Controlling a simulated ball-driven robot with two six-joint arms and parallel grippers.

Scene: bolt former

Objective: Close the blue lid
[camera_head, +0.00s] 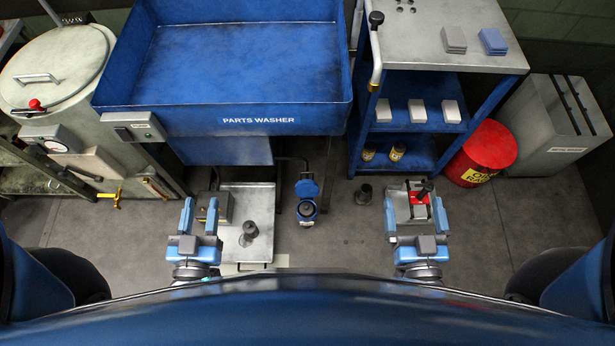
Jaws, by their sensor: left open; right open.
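A small blue container (306,209) stands upright between my two grippers, with its dark round mouth showing. A blue lid (306,188) is tilted up at the container's far side, so the container is open. My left gripper (199,208) is open, to the left of the container and apart from it. My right gripper (414,206) is open and wider, to the right of the container. A red and grey device (418,197) with a black knob shows between its fingers; I cannot tell whether they touch it.
A blue parts washer (225,122) stands behind. A metal tray (260,205) holds a grey part (249,232). A shelf cart (450,45), red bin (490,145) and grey cabinet (540,125) are at right. A round-lidded tank (55,68) is at left.

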